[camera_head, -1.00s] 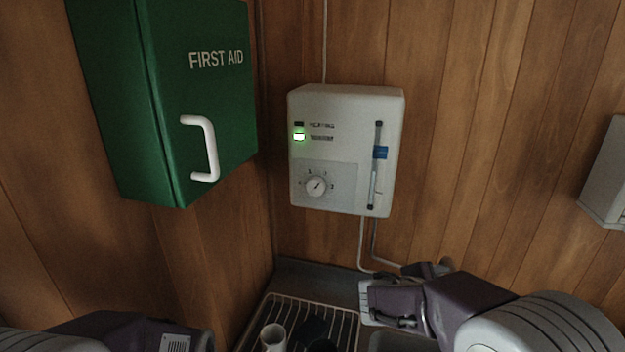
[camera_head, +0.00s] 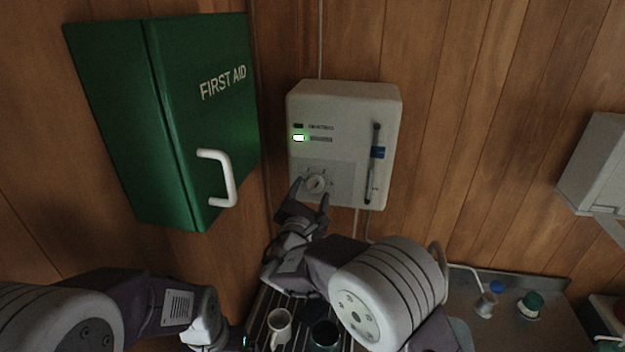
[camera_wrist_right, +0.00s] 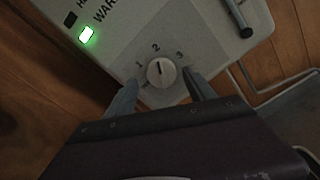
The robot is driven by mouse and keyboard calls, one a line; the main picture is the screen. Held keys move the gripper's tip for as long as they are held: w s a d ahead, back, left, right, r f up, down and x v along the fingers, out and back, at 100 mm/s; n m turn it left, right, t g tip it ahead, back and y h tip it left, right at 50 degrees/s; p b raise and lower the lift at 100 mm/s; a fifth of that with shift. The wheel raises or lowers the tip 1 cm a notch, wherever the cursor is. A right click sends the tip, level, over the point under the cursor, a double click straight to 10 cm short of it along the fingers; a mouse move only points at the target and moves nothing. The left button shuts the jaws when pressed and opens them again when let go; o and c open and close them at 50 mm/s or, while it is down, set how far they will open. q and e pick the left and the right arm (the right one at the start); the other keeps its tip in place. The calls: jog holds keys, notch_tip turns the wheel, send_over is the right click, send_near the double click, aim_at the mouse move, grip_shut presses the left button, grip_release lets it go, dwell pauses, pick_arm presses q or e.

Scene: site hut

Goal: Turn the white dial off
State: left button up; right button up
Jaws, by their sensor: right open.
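The white dial (camera_head: 316,183) is a round knob at the lower left of a white wall unit (camera_head: 345,104). In the right wrist view the dial (camera_wrist_right: 161,72) has a dark pointer line, with marks 1, 2 and 3 around it; the line points roughly toward 2. A green-lit indicator (camera_head: 299,138) glows on the unit. My right gripper (camera_head: 309,196) is open, its fingers on either side of the dial and just below it; I cannot tell whether they touch it. My left arm shows at the lower left; its fingers are not clear.
A green first aid cabinet (camera_head: 199,120) with a white handle hangs left of the unit. Below are a rack with a white cup (camera_head: 280,326) and a dark mug (camera_head: 325,337). A grey box (camera_head: 596,165) hangs at right.

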jog(key=shift+w+d+r, duration=0.15)
jog(key=shift+w, duration=0.5)
jog(key=shift+w+d+p, duration=0.15)
jog(key=shift+w+p, duration=0.1)
jog(key=shift+p, duration=0.05)
jog(key=shift+d, duration=0.2)
jog(key=shift+a, duration=0.15)
jog(key=c, duration=1.4)
pick_arm(q)
jog(key=shift+s+d+r, duration=0.1)
jog(key=shift+d+r, duration=0.05)
jog(key=shift+r, duration=0.45)
pick_arm(e)
jog(key=shift+o, duration=0.2)
